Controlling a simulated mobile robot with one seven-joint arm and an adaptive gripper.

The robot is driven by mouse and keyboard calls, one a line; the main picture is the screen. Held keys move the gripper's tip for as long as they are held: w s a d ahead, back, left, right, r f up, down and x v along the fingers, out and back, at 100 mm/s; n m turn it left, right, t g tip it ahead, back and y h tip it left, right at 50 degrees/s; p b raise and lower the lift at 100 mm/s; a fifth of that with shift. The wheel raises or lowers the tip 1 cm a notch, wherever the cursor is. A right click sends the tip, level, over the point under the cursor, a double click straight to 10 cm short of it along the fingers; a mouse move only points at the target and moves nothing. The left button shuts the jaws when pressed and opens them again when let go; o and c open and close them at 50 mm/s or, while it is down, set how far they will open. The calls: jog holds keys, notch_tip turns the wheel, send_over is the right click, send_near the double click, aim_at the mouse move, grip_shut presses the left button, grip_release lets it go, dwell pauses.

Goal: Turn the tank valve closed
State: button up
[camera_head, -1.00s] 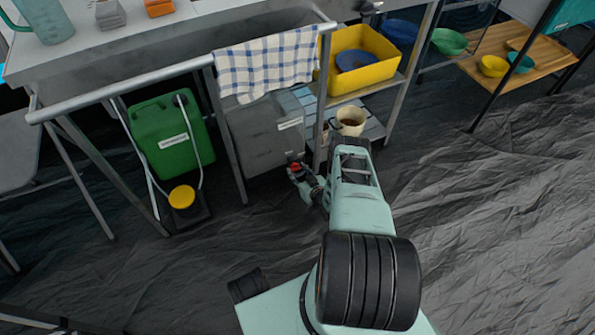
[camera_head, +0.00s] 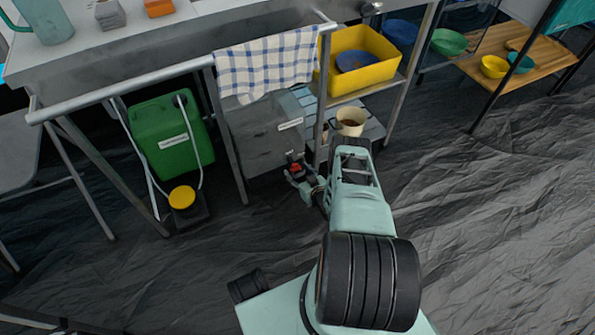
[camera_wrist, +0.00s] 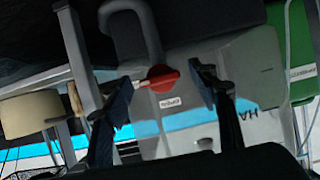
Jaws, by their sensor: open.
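The grey tank (camera_head: 265,137) with a white label stands on the floor under the counter; it also shows in the wrist view (camera_wrist: 205,45), behind my fingers. Its valve has a red round handle (camera_wrist: 162,78) with a pale lever-like part on its left. My gripper (camera_wrist: 160,80) is open, with one dark finger on each side of the red handle. I see a gap on the right side; whether the left finger touches the valve, I cannot tell. In the head view my gripper (camera_head: 300,174) is low beside the tank's front, and my arm partly hides it.
A green jerrycan (camera_head: 172,135) stands left of the tank. A metal counter leg (camera_head: 322,95) and a shelf with a cream mug (camera_head: 350,121) are close to my arm. A checked towel (camera_head: 268,62) hangs above. The dark floor sheet (camera_head: 500,220) is clear on the right.

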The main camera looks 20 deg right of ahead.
jog(key=v, duration=0.7)
jog(key=shift+s, duration=0.15)
jog(key=shift+d+r, duration=0.1)
jog(key=shift+r, duration=0.05)
dwell(0.3)
